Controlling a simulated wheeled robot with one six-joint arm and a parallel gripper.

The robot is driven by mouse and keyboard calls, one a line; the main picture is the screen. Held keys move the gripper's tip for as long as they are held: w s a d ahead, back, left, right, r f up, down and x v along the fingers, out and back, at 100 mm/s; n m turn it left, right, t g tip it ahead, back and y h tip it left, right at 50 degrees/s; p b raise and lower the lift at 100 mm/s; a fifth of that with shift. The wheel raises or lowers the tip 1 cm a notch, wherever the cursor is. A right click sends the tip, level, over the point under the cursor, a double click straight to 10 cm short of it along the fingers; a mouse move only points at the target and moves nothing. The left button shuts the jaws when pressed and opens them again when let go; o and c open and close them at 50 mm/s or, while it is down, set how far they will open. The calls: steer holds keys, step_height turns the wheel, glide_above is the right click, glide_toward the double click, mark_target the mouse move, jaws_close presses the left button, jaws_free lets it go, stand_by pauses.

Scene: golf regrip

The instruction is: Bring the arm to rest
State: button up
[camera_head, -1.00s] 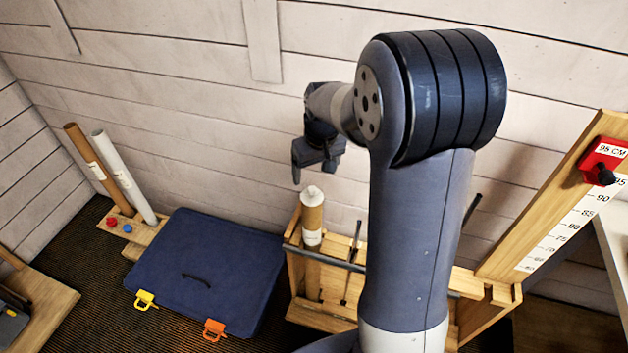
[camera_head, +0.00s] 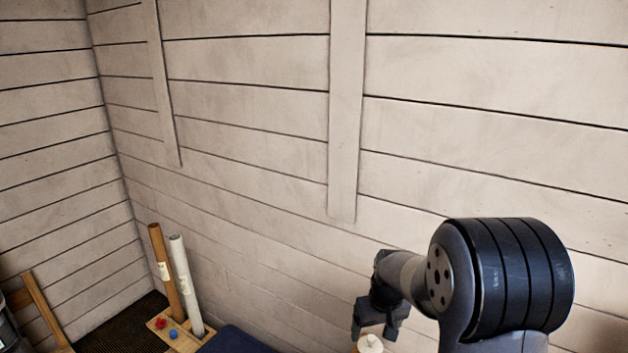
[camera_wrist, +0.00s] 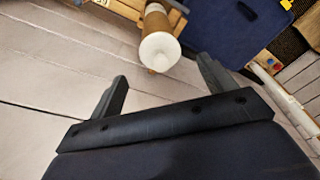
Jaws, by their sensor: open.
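My gripper (camera_head: 377,322) is at the lower right of the head view, at the end of my raised, folded arm, in front of the plank wall. In the wrist view my gripper (camera_wrist: 162,88) shows two fingers spread wide with nothing between them. Beyond the fingertips stands a brown tube with a white rounded cap (camera_wrist: 158,48), apart from the gripper.
A brown tube (camera_head: 167,275) and a white tube (camera_head: 186,285) lean in a wooden stand (camera_head: 183,343) with a red and a blue knob. A blue case (camera_head: 235,342) lies beside it, mostly cut off. The pale plank wall (camera_head: 250,120) is close behind.

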mark_target(373, 339)
steer(key=f, duration=0.5)
steer(key=shift+w+a, duration=0.15)
steer(key=shift+w, duration=0.2)
steer(key=shift+r, duration=0.3)
steer(key=shift+p, duration=0.3)
steer(key=shift+f+b, duration=0.15)
steer(key=shift+b, duration=0.3)
